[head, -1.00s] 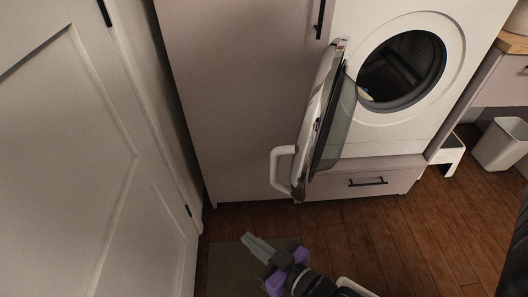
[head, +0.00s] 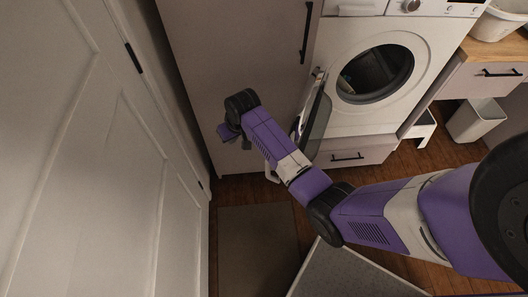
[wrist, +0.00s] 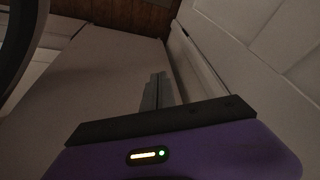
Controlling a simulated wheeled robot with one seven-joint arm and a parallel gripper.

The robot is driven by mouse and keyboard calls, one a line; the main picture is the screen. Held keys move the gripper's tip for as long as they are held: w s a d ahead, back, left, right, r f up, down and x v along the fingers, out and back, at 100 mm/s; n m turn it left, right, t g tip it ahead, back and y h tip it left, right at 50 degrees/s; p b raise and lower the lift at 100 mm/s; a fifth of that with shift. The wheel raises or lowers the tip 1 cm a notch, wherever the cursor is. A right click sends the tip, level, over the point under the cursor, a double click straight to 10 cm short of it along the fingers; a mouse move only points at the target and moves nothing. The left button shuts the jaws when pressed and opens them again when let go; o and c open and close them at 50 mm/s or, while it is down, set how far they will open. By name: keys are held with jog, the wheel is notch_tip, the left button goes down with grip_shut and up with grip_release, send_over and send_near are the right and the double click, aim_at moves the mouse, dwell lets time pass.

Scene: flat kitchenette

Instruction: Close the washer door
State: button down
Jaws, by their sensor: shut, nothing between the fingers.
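The white washer (head: 340,119) stands in the cabinet run in the head view, its round dark opening (head: 375,74) uncovered. Its door (head: 319,118) is swung wide open to the left, seen nearly edge-on, with dark glass. My gripper (head: 230,132) is left of the door, in front of the tall cabinet. Its fingers (wrist: 155,91) are together and empty in the wrist view. I cannot tell whether my arm touches the door.
A tall grey cabinet (head: 215,60) stands behind my gripper, and a white panelled door (head: 90,150) is close on the left. A dark mat (head: 255,245) lies on the wooden floor. A white step stool (head: 420,127) and bin (head: 476,120) stand right of the washer.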

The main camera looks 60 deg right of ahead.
jog(key=s+r+g+y+p, duration=0.2)
jog(key=s+r+g, duration=0.35)
jog(key=s, duration=0.35)
jog(key=s+a+f+p, duration=0.2)
jog(key=s+f, duration=0.3)
jog(key=f, duration=0.3)
jog(key=shift+f+g+p, duration=0.3)
jog(key=shift+g+p, duration=0.15)
jog(key=shift+p, duration=0.05)
jog(key=shift+s+d, duration=0.1)
